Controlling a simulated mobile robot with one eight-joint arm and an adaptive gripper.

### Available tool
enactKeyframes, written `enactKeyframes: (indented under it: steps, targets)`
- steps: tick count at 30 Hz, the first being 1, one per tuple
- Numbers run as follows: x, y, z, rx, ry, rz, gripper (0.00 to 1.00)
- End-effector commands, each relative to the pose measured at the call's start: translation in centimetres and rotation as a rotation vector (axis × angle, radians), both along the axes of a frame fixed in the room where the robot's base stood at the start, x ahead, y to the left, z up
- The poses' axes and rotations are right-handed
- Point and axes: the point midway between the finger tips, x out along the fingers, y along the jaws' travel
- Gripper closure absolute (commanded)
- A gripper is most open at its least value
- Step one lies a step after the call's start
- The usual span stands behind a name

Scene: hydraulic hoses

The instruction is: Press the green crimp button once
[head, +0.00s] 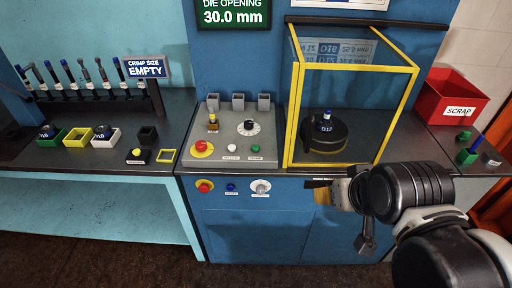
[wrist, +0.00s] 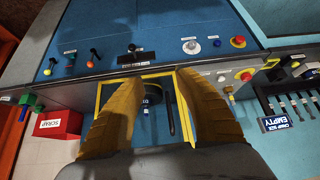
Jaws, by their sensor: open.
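The green crimp button (head: 255,148) is a small round button on the grey sloped control panel (head: 222,160), at its right side. A white button (head: 231,149) and a red mushroom button on a yellow disc (head: 202,148) sit left of it. My gripper (head: 320,191) is in front of the machine, right of and lower than the green button, apart from the panel. In the wrist view its two yellow-brown fingers (wrist: 155,80) are spread with nothing held between them. The panel is at the right there, and I cannot clearly make out the green button.
A yellow-framed clear guard (head: 292,115) encloses a black round die unit (head: 330,138) right of the panel. More knobs (head: 260,187) line the machine front below. A red scrap bin (head: 453,97) stands at right. Small coloured trays (head: 76,138) are at left. Space before the panel is clear.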

Motion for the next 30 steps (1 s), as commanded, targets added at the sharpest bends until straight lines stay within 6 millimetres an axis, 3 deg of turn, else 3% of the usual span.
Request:
enactKeyframes:
  steps: [1, 3, 4, 30]
  targets:
    - [0.00, 0.00, 0.00, 0.000, 0.000, 0.000, 0.77]
    - [0.00, 0.00, 0.00, 0.000, 0.000, 0.000, 0.98]
    - [0.00, 0.00, 0.00, 0.000, 0.000, 0.000, 1.00]
    - [0.00, 0.00, 0.00, 0.000, 0.000, 0.000, 1.00]
